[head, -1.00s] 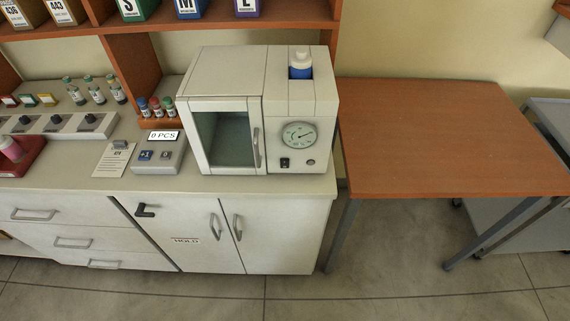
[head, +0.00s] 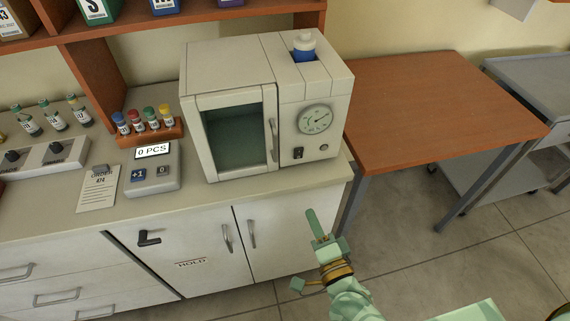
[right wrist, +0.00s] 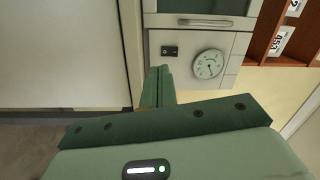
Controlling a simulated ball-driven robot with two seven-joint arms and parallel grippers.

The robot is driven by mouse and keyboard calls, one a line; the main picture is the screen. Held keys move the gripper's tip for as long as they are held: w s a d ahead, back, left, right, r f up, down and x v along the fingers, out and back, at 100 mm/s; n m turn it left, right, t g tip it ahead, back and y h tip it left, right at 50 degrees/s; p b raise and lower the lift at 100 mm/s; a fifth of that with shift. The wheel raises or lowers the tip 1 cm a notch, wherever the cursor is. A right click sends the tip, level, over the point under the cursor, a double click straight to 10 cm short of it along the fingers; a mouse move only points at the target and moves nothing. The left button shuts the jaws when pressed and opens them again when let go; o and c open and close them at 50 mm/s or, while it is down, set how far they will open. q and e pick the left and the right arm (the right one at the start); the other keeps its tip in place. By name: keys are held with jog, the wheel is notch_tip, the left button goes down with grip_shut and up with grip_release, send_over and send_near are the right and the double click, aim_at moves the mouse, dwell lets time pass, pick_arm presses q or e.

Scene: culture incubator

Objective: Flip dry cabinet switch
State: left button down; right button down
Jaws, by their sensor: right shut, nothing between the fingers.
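The dry cabinet (head: 228,136) is a white box with a dark glass door, standing on the counter. Its right-hand panel carries a round dial (head: 314,119) and, below it, a small black switch (head: 298,153). In the right wrist view the switch (right wrist: 170,51) is beside the dial (right wrist: 208,64), just beyond my fingertips. My right gripper (head: 314,218) is shut and empty, in front of the counter, below and apart from the switch. It also shows in the right wrist view (right wrist: 158,72), pointing at the panel. My left gripper is not in view.
A counter device reading 0 PCS (head: 154,168) and a rack of colored vials (head: 150,132) stand left of the cabinet. A wooden table (head: 430,105) is at the right. Open floor lies in front.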

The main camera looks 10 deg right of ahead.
notch_tip(320, 180, up, 2)
jog(key=r+m+t+h, duration=0.1)
jog(key=m, duration=0.2)
jog(key=b, duration=0.1)
send_near(300, 151)
jog(key=shift+m+h, duration=0.3)
jog(key=shift+m, duration=0.1)
jog(key=w, duration=0.6)
jog(key=shift+w+a+r, duration=0.3)
jog(key=shift+w+r, duration=0.05)
jog(key=shift+r, duration=0.05)
jog(key=shift+w+r+p, duration=0.25)
jog(key=shift+r+p, duration=0.15)
jog(key=shift+p, duration=0.5)
jog(key=shift+f, duration=0.3)
jog(key=shift+s, duration=0.15)
